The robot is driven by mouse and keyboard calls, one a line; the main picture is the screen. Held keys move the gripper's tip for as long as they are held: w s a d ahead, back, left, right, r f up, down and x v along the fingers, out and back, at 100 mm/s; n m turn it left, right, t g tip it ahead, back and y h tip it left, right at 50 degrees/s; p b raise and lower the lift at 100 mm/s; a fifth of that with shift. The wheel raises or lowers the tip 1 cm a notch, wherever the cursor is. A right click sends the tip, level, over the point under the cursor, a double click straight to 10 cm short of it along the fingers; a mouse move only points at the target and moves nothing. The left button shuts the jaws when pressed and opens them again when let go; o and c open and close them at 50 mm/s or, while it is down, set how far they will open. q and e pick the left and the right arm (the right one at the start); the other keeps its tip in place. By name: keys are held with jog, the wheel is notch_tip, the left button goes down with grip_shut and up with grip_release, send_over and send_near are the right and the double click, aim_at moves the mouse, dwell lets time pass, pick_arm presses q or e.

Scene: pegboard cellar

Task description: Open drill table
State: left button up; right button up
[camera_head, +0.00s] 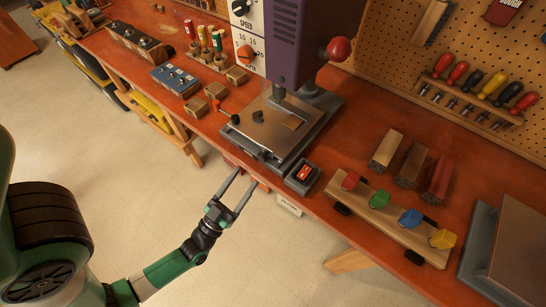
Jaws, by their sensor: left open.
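The drill table, a grey-brown metal plate (264,131) on a grey base, sits on the red-brown bench under the purple drill press (290,40). My left gripper (247,176) is open, with two grey fingers pointing up towards the bench's front edge, below and in front of the drill table. A reddish part shows under the edge beside the fingertips; I cannot tell whether they touch it. Nothing is visible between the fingers. My right gripper is not in view.
A black box with a red switch (303,174) sits on the bench right of the drill base. A wooden block with coloured knobs (385,220) lies further right. A white label (289,205) hangs at the bench edge. The floor in front is clear.

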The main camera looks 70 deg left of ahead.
aim_at(265, 153)
pick_arm(q)
jog(key=x, duration=1.2)
jog(key=shift+w+d+p, duration=0.15)
jog(key=shift+d+p, duration=0.1)
jog(key=shift+p, duration=0.05)
grip_shut()
dwell(0.8)
